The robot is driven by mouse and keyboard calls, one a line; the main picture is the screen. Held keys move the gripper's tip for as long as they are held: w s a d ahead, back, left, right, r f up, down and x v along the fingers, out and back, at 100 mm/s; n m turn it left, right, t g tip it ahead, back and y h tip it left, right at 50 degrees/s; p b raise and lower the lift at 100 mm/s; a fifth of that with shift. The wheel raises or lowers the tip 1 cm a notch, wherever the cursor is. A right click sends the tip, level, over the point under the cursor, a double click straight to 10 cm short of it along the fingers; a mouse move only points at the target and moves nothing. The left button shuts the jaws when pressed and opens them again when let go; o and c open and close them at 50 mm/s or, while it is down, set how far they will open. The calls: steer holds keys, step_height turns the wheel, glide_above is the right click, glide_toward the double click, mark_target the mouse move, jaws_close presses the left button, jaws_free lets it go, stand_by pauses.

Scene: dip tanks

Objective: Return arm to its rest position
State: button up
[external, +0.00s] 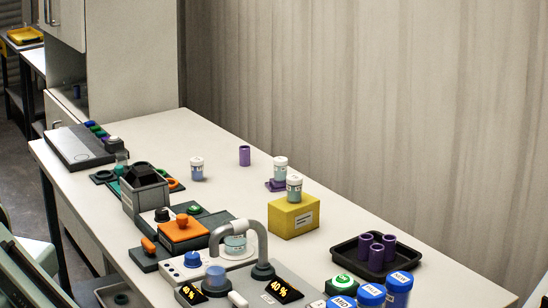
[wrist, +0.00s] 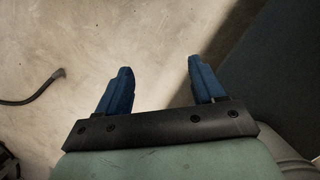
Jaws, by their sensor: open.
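My gripper (wrist: 160,65) shows in the wrist view with its two blue fingers wide apart and nothing between them. In the external view I cannot make out my gripper. Grey-green shapes at the lower left edge there are cut off, and I cannot tell whether they are my arm.
The white bench (external: 330,240) holds a yellow box (external: 294,217), a black tray (external: 345,252) with purple cups, blue-lidded jars (external: 371,296) and hot plates reading 40 %. A dark cable (wrist: 35,95) lies on the floor.

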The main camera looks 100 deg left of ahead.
steer(key=s+a+g, duration=0.2)
steer(key=s+a, duration=0.2)
steer(key=s, duration=0.6)
steer(key=s+a+f+n+g, duration=0.1)
steer(key=s+a, duration=0.2)
steer(key=s, duration=0.7)
steer(key=shift+a+g, duration=0.35)
steer(key=shift+g, duration=0.05)
